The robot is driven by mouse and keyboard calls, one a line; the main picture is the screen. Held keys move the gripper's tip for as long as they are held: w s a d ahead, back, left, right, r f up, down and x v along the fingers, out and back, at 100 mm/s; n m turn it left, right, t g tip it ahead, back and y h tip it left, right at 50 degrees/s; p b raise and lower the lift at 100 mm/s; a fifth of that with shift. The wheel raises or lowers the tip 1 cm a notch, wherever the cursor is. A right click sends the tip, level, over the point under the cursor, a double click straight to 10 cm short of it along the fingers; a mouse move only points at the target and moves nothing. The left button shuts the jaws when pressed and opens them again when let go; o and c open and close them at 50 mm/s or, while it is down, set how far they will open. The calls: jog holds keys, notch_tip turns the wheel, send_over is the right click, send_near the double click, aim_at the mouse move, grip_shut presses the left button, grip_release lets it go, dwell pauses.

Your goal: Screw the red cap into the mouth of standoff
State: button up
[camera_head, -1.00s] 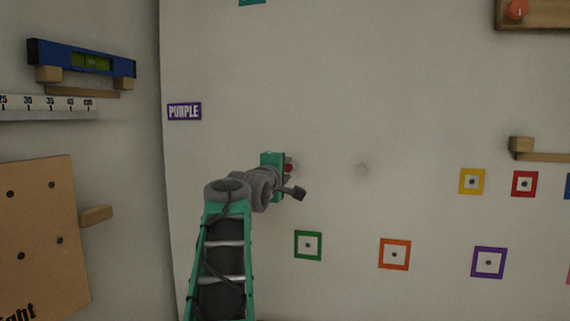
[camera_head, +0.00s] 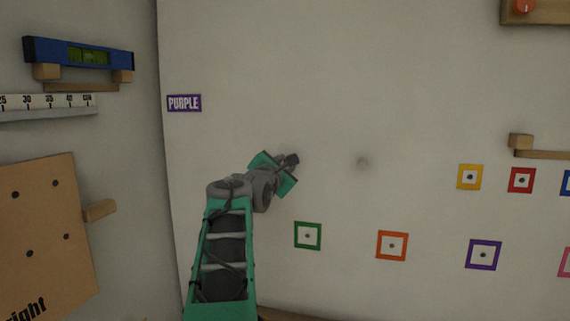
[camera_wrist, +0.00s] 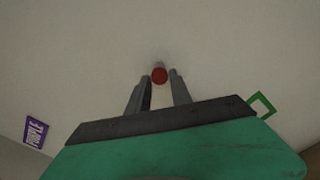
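The red cap (camera_wrist: 159,75) shows in the wrist view between the two fingertips, in front of the pale wall. My gripper (camera_wrist: 160,76) has its fingers drawn in close on both sides of the cap and appears shut on it. In the head view my gripper (camera_head: 289,163) is turned at a slant before the wall, and the cap is hidden there. A grey patch directly behind the cap in the wrist view is unclear.
Green (camera_head: 308,236), orange (camera_head: 379,246) and purple (camera_head: 469,254) square frames are on the wall below and right. A PURPLE sign (camera_head: 184,103) is at the left. A wooden bracket (camera_head: 521,142) juts out at right. The wall around the grey lump is clear.

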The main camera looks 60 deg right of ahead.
grip_shut()
jog(key=shift+r+m+b, duration=0.1)
jog(key=shift+m+b, duration=1)
jog(key=shift+m, duration=1.5)
jog(key=shift+w+r+m+b, duration=0.15)
jog(key=shift+m+b, duration=0.85)
jog(key=shift+m, duration=1.6)
